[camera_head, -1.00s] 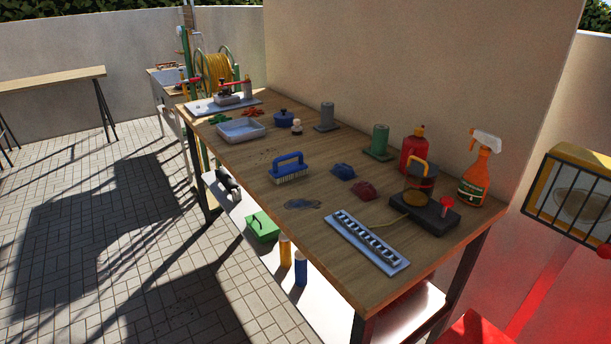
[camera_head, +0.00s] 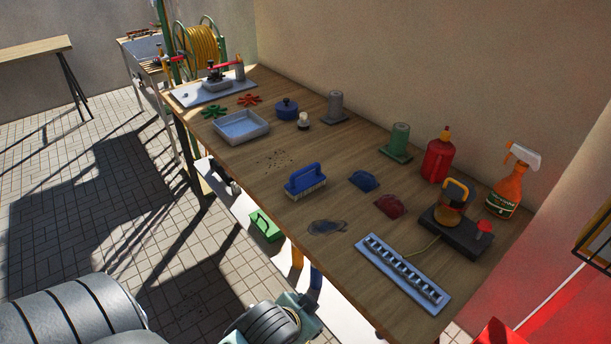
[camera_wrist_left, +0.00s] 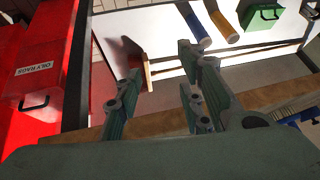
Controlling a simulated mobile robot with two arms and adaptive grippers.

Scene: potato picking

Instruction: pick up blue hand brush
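The blue hand brush (camera_head: 306,180) stands bristles down on the wooden workbench (camera_head: 345,245), near its front edge, with its handle on top. A blue piece with pale bristles, probably the same brush, shows at the right edge of the left wrist view (camera_wrist_left: 300,114), partly cut off. My left gripper (camera_wrist_left: 192,62) is open and empty, with its fingers apart near the bench edge. In the head view my left arm comes in at the bottom, below and in front of the bench; its fingers are not clear there. My right gripper is not in view.
Behind the brush lie a blue cloth-like lump (camera_head: 364,181) and a red one (camera_head: 389,206). A dark puddle-like patch (camera_head: 327,227) and a power strip (camera_head: 402,273) lie to its right. A shallow tray (camera_head: 241,126) stands left. A red oily-rags bin (camera_wrist_left: 42,82) is beside the bench.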

